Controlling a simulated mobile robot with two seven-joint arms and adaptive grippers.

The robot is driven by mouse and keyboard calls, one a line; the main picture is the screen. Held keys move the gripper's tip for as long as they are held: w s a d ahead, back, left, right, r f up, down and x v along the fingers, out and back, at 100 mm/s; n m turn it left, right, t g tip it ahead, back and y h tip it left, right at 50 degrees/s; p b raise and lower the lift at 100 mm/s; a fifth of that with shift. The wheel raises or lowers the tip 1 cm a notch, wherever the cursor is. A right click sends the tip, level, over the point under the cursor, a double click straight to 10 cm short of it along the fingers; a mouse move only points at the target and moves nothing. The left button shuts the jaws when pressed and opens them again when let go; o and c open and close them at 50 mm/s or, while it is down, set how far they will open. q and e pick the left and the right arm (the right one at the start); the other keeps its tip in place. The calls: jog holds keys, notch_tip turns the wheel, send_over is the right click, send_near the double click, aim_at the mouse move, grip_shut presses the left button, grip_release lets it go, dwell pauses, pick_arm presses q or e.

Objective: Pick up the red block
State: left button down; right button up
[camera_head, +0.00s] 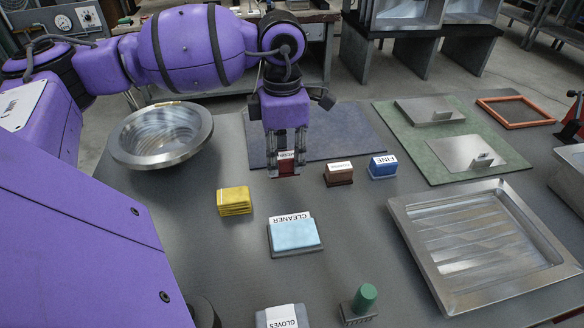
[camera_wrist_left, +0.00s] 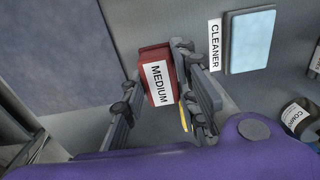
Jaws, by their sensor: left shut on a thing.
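The red block (camera_head: 288,168) carries a white label and sits between the fingers of my left gripper (camera_head: 287,163), at the near edge of the blue-grey mat. The left wrist view shows the red block (camera_wrist_left: 156,75) with its label reading MEDIUM, between the two fingers of the left gripper (camera_wrist_left: 160,82). The gripper is shut on it from above. The block's upper part is partly hidden by the fingers in the head view. I cannot tell whether it is clear of the table. My right gripper is not in view.
A brown block (camera_head: 339,174) and a blue block (camera_head: 383,166) stand to the right. Yellow pads (camera_head: 234,201) and a light-blue cleaner block (camera_head: 294,235) lie nearer. A metal bowl (camera_head: 160,134) is left; a metal tray (camera_head: 396,211) is right.

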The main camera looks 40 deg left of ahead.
pick_arm(q)
jog(key=s+a+r+p, duration=0.7)
jog(key=s+a+r, duration=0.1)
jog(key=a, duration=0.1)
jog(key=shift+a, duration=0.4)
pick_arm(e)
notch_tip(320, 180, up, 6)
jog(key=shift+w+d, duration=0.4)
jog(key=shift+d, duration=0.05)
pick_arm(q)
jog(key=shift+w, duration=0.1)
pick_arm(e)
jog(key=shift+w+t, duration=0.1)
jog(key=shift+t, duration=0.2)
pick_arm(q)
jog(key=c, duration=2.1)
grip_release()
jog(key=shift+c, duration=1.3)
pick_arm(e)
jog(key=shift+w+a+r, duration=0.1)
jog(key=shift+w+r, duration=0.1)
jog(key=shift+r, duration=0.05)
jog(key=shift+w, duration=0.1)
